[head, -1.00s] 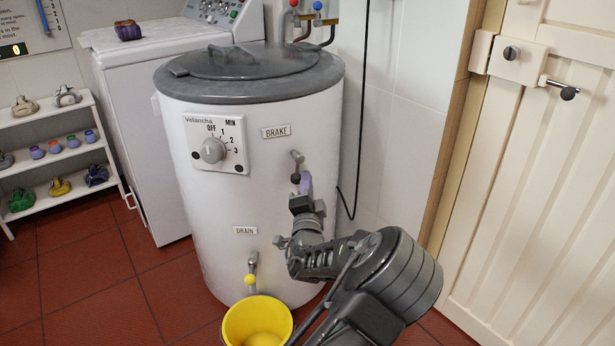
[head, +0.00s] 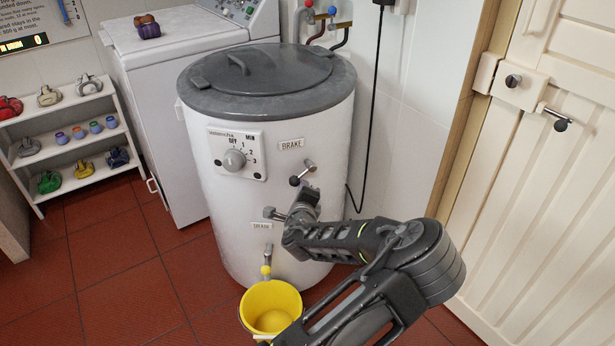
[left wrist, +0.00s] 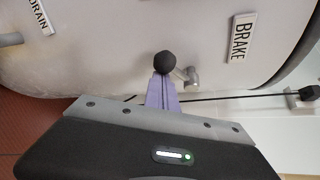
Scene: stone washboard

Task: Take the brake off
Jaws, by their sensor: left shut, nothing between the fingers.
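The white washing machine (head: 300,230) carries a BRAKE label (head: 291,145) above a metal lever (head: 303,174) with a dark ball knob (head: 294,181). The lever slants down to the left from its pivot. In the left wrist view the knob (left wrist: 165,63) is at the tips of my left gripper's purple fingers (left wrist: 162,88), and the lever's metal pivot (left wrist: 191,77) is to its right. My left gripper (head: 311,190) is shut and empty, just right of and below the knob. Whether it touches the knob I cannot tell. My right gripper is out of view.
Below the brake are a DRAIN label (head: 262,226) and a tap with a yellow ball (head: 266,270) over a yellow bucket (head: 272,308). A dial (head: 234,160) is to the left. A cream door (head: 550,190) stands at the right, a shelf (head: 75,146) at the far left.

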